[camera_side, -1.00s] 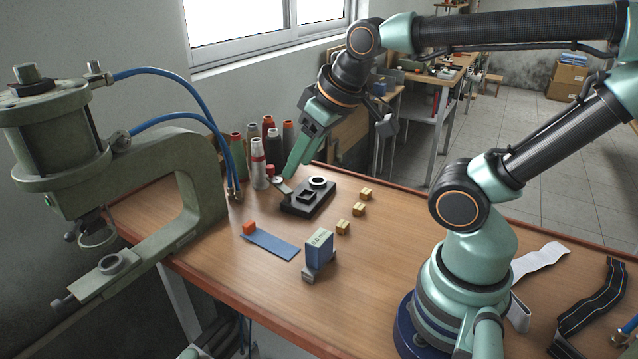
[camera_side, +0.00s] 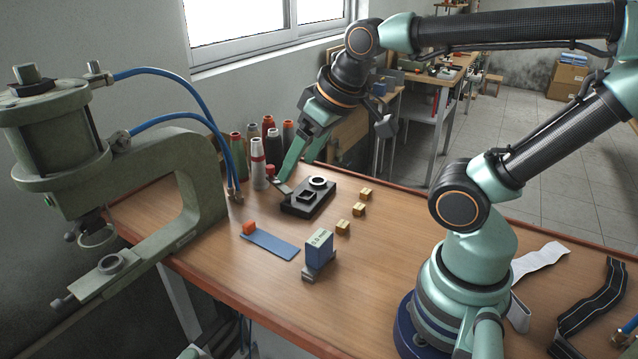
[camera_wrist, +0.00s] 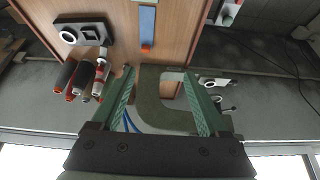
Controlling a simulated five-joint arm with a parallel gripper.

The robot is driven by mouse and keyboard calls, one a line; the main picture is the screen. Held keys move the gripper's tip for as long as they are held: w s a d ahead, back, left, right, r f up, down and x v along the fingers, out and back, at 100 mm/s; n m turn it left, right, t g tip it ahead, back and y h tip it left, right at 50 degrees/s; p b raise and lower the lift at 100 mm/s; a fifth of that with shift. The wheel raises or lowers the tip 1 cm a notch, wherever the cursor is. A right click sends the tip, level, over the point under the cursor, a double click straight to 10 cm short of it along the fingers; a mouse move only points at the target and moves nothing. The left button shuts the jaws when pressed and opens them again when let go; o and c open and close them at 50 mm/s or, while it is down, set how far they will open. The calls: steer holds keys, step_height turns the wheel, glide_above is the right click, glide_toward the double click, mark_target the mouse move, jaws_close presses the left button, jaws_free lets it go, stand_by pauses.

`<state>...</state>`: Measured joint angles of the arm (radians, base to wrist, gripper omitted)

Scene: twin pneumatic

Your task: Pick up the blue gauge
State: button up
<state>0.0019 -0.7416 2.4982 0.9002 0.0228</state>
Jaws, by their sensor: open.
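The blue gauge appears to be the flat blue strip (camera_side: 272,245) with an orange block (camera_side: 249,227) at its far left end. It lies flat on the table between the press and the blue box. In the wrist view the strip (camera_wrist: 147,22) is at the top middle, with its orange end (camera_wrist: 146,46) toward me. My gripper (camera_side: 283,186) is open and empty, above the far side of the table near the spools, well apart from the strip. In the wrist view its two fingers (camera_wrist: 158,72) are spread wide, with nothing between them but background.
A green press (camera_side: 185,160) stands at the left. Thread spools (camera_side: 257,165) and a black fixture (camera_side: 300,210) are close to my gripper. Small yellow blocks (camera_side: 358,209) and a blue box on a stand (camera_side: 319,252) are right of the strip.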

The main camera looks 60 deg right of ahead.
steer(key=m, duration=0.1)
steer(key=m+g, duration=0.5)
steer(key=m, duration=1)
glide_toward(319, 249)
steer(key=w+d, duration=0.2)
steer(key=d, duration=0.1)
steer(key=shift+w+f, duration=0.1)
steer(key=shift+w, duration=0.05)
steer(key=shift+d+f+m+g, duration=0.15)
steer(key=shift+f+m+g, duration=0.25)
steer(key=shift+m, duration=0.6)
step_height(319, 249, down, 6)
steer(key=shift+r, duration=0.1)
steer(key=shift+a+f, duration=0.2)
steer(key=shift+f, duration=3)
jaws_close()
